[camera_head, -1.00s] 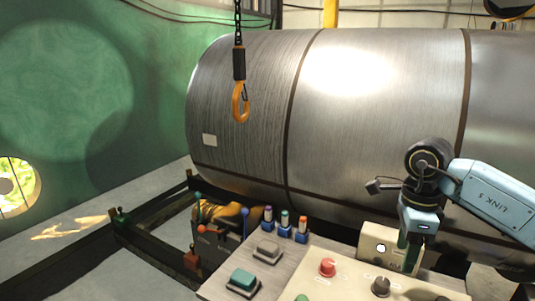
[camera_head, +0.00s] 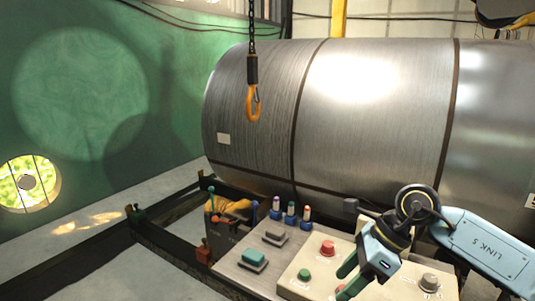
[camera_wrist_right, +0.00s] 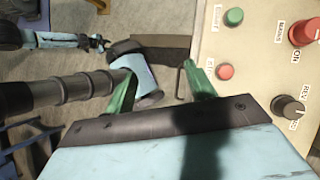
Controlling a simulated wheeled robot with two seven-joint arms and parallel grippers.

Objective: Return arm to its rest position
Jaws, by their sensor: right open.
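My right arm comes in from the right in the head view. Its gripper (camera_head: 345,277) has green fingers, apart and empty, pointing down and left over the control panel (camera_head: 297,291). In the right wrist view the two green fingers of this gripper (camera_wrist_right: 160,84) stand apart with nothing held between them, and the panel (camera_wrist_right: 222,110) lies to their right. I cannot tell the exact height of the fingers above the panel.
The panel carries a red button (camera_head: 328,248), a green button (camera_head: 304,275) and a dark knob (camera_head: 429,283). A large steel coil (camera_head: 375,120) stands behind. An orange hook (camera_head: 253,103) hangs on a chain before it. Open floor (camera_head: 85,280) shows at left.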

